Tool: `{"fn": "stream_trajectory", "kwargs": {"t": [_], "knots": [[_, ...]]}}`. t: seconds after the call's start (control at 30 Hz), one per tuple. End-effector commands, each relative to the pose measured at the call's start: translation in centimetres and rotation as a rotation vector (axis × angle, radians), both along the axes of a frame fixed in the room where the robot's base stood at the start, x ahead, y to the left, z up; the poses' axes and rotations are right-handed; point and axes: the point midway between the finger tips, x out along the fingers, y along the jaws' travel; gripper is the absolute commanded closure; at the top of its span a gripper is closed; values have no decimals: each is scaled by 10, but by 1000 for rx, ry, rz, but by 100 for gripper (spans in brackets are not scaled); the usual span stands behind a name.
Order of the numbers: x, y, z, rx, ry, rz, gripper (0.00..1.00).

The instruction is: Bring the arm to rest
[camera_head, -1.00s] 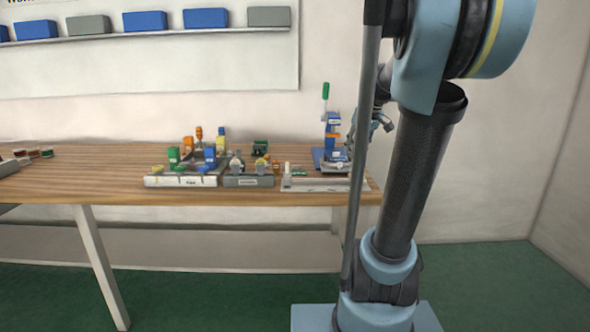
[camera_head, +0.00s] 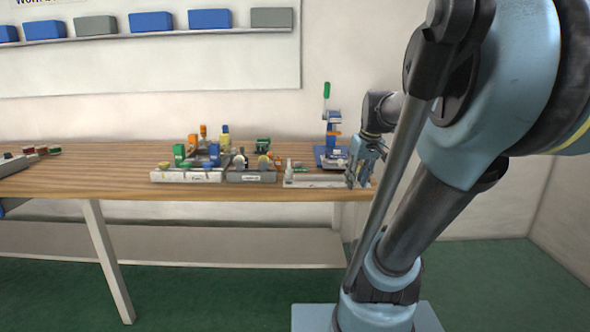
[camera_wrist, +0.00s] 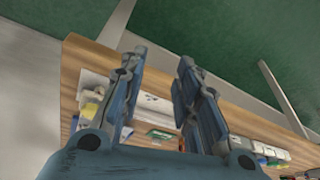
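My gripper (camera_head: 362,178) hangs at the right end of the wooden table (camera_head: 120,187) in the head view, close to its front edge. In the wrist view my gripper (camera_wrist: 160,75) has its two fingers apart, with nothing between the tips. Past the fingers, the table edge (camera_wrist: 245,98) and the green floor show. My arm reaches in from the right of the head view and bends down toward the table end. Whether the gripper touches anything on the table cannot be told.
A light grey tray (camera_head: 185,176) and a dark grey tray (camera_head: 250,177) hold small coloured parts. A long flat tray (camera_head: 315,182) lies beside the gripper. A blue press-like device (camera_head: 331,140) with a green handle stands behind. Floor is clear in front.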

Motion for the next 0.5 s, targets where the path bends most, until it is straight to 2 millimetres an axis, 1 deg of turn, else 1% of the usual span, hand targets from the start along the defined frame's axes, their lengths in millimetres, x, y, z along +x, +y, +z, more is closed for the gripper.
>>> {"fn": "stream_trajectory", "kwargs": {"t": [0.03,0.1,0.17,0.3,0.4,0.5], "knots": [[-18,4,-13,-3,11,-18,70],[-39,5,-30,-9,27,-55,70],[-56,7,-45,-13,39,-86,70],[-95,9,-80,-26,66,-156,70],[-118,8,-103,-35,80,-203,70],[-134,6,-121,-43,90,-239,70]]}}
